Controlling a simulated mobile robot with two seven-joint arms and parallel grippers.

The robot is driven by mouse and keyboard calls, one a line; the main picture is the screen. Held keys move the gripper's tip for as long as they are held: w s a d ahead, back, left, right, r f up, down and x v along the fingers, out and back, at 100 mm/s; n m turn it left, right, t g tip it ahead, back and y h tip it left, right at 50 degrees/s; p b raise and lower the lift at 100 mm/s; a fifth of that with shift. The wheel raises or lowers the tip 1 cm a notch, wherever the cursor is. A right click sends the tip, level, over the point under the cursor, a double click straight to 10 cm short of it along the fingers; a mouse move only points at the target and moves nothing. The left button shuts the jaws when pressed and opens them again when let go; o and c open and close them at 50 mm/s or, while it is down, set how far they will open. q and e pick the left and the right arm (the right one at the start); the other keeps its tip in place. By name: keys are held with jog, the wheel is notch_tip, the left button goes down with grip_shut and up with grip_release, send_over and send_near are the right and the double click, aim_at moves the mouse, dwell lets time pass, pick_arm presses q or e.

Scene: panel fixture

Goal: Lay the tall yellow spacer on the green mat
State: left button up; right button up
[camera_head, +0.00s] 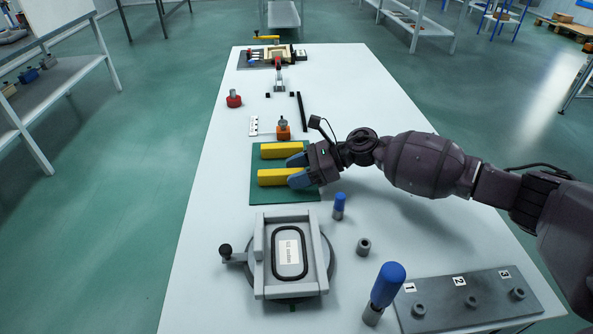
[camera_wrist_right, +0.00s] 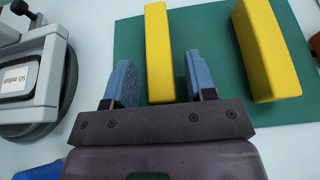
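The green mat (camera_head: 262,196) lies flat on the white table. Two yellow spacers lie on it side by side, a far one (camera_head: 272,150) and a near one (camera_head: 272,177). I cannot tell from their names which is the tall one. My right gripper (camera_head: 290,171) is at the right end of the near spacer, its blue fingers open on either side of it. In the right wrist view the near spacer (camera_wrist_right: 157,30) stands between the fingers with a gap at each side. The far spacer (camera_wrist_right: 265,50) is clear of the fingers. My left gripper is not in view.
A grey clamp fixture (camera_head: 260,255) stands in front of the mat. An orange-based part (camera_head: 283,130) is just behind it. A small blue-topped pin (camera_head: 339,203), a grey ring (camera_head: 363,246), a large blue-handled tool (camera_head: 386,287) and a numbered plate (camera_head: 440,311) are at front right.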

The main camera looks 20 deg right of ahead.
jog(key=shift+r, duration=0.1)
jog(key=shift+d+r, duration=0.1)
jog(key=shift+r, duration=0.15)
jog(key=v, duration=1.1)
jog(key=shift+s+d+p, duration=0.1)
jog(key=shift+d+p, duration=0.25)
jog(key=shift+p, duration=0.05)
